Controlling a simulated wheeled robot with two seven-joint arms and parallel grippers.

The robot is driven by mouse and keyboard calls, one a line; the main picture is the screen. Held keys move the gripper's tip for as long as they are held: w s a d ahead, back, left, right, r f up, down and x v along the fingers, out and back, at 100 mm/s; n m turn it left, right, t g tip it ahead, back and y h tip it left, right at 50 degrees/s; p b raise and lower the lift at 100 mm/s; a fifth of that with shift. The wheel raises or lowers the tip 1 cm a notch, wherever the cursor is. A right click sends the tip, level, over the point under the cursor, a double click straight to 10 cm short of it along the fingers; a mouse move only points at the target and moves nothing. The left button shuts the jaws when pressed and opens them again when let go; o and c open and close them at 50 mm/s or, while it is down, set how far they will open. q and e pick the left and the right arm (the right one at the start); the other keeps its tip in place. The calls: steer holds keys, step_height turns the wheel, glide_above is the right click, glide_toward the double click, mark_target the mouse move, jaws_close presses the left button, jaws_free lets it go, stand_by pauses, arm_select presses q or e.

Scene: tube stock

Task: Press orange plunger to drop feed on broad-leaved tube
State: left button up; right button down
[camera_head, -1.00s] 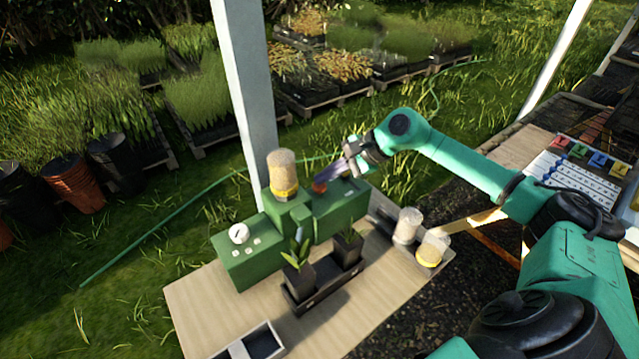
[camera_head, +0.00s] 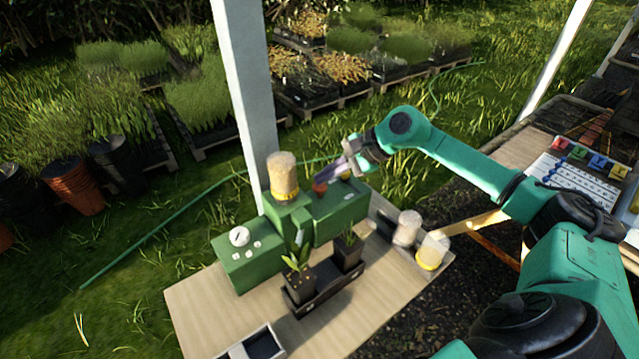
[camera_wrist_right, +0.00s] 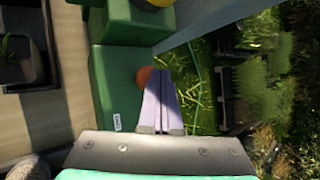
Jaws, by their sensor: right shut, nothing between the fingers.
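The green feed machine (camera_head: 335,210) stands on the table with a clear feed hopper (camera_head: 283,175) on top. Its orange plunger (camera_head: 320,186) is a small knob on the upper face; it also shows in the wrist view (camera_wrist_right: 143,76). My right gripper (camera_head: 329,174) is shut and empty. Its fingertips are right beside or above the plunger; I cannot tell whether they touch. The broad-leaved tube (camera_head: 299,290) stands in the near left of a black rack (camera_head: 322,296). A narrower-leaved tube (camera_head: 348,252) stands behind it to the right. My left gripper is out of view.
A white-filled jar (camera_head: 407,228) and a yellow-banded jar (camera_head: 432,251) stand at the table's right. A divided tray (camera_head: 240,350) lies at the front edge. A white post (camera_head: 243,90) rises behind the machine. The wooden table (camera_head: 200,300) is bare at front left.

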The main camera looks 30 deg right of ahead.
mark_target(325, 186)
steer(key=shift+r, duration=0.45)
steer(key=shift+r+p, duration=1.55)
steer(key=shift+r, duration=1)
steer(key=shift+f, duration=0.1)
